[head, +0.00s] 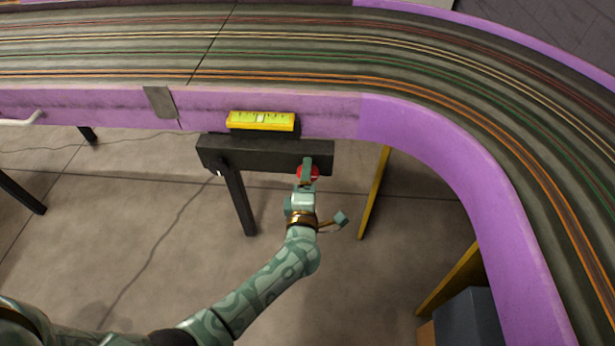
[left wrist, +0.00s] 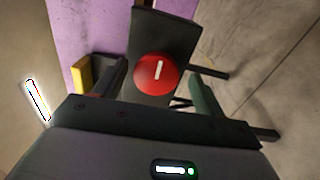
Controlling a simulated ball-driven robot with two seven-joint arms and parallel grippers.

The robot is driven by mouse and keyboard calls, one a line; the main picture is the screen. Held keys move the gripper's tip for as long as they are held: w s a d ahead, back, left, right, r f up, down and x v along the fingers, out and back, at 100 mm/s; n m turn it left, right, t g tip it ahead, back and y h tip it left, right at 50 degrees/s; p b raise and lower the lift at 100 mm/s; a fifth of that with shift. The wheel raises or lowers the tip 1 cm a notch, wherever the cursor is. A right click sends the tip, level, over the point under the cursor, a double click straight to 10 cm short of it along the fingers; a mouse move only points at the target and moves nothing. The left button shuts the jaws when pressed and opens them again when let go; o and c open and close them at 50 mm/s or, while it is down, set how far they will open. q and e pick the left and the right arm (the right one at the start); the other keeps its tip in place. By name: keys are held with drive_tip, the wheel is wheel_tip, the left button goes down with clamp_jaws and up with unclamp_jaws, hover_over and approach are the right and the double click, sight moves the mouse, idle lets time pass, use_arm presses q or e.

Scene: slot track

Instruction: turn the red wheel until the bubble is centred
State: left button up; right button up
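The red wheel (head: 315,172) sits on the front of a dark beam under the track, partly hidden by my left gripper (head: 307,166) in the head view. In the left wrist view the wheel (left wrist: 158,72) is round, with a white mark standing nearly upright. My left gripper's fingers are apart, one on each side of the wheel, with a gap visible to it. The yellow level (head: 250,127) is above the beam on the track's edge. Its bubble (head: 261,118) is a pale patch near the vial's middle; exact centring is too small to tell. My right gripper is not seen.
The dark beam (head: 265,153) has a dark leg (head: 238,200). A purple-walled slot track (head: 250,45) curves behind and to the right. A yellow post (head: 373,195) stands right of the wheel. A dark box (head: 470,318) is at lower right. Open floor lies in front.

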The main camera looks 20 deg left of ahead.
use_arm(q)
drive_tip(key=shift+r, duration=0.1)
drive_tip(key=p+v, duration=0.4)
drive_tip(key=v, duration=1.2)
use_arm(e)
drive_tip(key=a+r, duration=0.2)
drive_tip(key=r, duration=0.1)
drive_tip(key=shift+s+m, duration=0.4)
use_arm(q)
drive_tip(key=shift+s, duration=0.1)
